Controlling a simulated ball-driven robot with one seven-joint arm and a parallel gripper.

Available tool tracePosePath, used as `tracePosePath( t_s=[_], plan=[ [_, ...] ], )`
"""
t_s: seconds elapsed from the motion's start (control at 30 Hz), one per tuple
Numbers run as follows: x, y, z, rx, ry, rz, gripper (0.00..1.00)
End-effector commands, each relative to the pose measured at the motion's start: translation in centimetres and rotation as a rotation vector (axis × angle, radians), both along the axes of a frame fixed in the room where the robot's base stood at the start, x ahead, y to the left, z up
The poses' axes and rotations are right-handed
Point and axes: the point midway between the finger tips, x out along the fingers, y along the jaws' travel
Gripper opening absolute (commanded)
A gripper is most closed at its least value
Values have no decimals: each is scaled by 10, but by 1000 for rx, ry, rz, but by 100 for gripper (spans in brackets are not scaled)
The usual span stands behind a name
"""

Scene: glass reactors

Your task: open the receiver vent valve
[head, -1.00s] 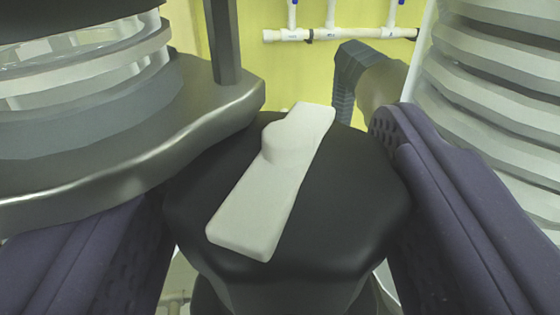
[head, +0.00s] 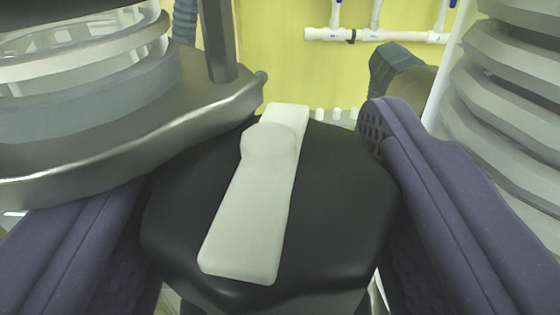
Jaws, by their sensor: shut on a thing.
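The valve (head: 335,215) is a black, many-sided knob with a pale grey bar handle (head: 247,220) across its top. The bar runs from the lower left to the upper middle, slightly tilted to the right. My gripper (head: 255,215) has two purple fingers, one on each side of the black knob, and is shut on it. The right finger lies against the knob's right side. The left finger's contact is partly hidden by the knob and the metal flange.
A grey metal flange (head: 130,135) with a post and a ringed glass vessel (head: 80,60) stands close at the left. A white ribbed column (head: 510,100) is close at the right. Behind are a dark elbow pipe (head: 395,70) and white piping (head: 380,35) on a yellow wall.

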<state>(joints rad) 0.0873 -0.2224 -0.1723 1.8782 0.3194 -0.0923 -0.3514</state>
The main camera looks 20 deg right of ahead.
Motion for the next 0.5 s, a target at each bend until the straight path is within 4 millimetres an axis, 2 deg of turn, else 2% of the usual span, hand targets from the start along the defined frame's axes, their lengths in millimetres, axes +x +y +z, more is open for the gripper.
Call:
tracePosePath(
  t_s=[0.5],
  plan=[
    [-4, 0, 3, 1, -15, 72, 31]
  ],
)
